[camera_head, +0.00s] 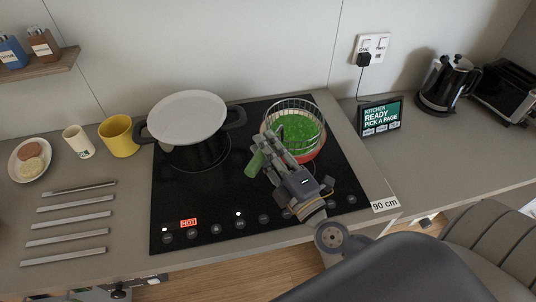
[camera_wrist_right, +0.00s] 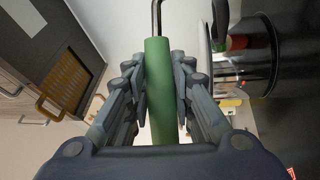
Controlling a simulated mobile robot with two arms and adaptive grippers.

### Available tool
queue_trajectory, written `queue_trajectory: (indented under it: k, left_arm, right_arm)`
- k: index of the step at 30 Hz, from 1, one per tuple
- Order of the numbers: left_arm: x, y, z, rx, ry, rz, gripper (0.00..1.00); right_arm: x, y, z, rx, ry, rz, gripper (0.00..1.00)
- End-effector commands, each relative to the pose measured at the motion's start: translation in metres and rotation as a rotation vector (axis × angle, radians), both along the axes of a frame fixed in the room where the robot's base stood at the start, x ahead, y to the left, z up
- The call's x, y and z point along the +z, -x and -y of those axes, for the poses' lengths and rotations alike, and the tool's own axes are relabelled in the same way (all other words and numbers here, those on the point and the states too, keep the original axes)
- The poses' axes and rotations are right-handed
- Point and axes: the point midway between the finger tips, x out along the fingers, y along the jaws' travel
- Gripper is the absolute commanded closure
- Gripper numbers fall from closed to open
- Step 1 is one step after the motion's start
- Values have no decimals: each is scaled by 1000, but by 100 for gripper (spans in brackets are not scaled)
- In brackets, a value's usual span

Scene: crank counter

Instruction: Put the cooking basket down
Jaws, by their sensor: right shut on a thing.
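The cooking basket (camera_head: 320,110) is a round wire basket on the right of the black hob. Bright green contents show inside it, and a red and pale rounded edge shows just below it. I cannot tell whether the basket rests there or hangs slightly above. My right gripper (camera_head: 277,152) is in front of the basket and shut on its green handle (camera_head: 255,164). In the right wrist view the green handle (camera_wrist_right: 158,95) stands between the fingers (camera_wrist_right: 160,80), with a dark bent rod at its top. My arm hides part of the basket's near side. My left gripper is out of view.
A dark pot (camera_head: 190,118) with a pale lid stands on the hob's back left. A red sign (camera_head: 188,223) on the hob reads HOT. A yellow mug (camera_head: 119,137) and metal strips (camera_head: 70,216) lie left. A tablet (camera_head: 381,117) and kettle (camera_head: 447,85) stand right. The hob's middle is clear.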

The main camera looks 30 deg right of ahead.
Motion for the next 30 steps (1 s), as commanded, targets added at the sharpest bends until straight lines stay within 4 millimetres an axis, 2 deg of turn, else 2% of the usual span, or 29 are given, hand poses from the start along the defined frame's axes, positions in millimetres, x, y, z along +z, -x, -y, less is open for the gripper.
queue_trajectory:
  k: [1,11,12,14,23,30]
  left_arm:
    - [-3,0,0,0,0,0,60]
    - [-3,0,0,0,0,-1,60]
    - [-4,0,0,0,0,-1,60]
    - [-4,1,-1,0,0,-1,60]
    - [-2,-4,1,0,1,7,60]
    - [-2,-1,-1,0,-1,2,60]
  right_arm:
    - [-29,1,2,0,-14,-53,100]
    - [-35,2,1,2,-14,-53,100]
    - [-37,2,1,4,-19,-58,70]
    - [-37,2,2,2,-20,-57,59]
    - [-32,1,3,-1,-14,-48,59]
    - [-30,1,3,-2,-13,-45,59]
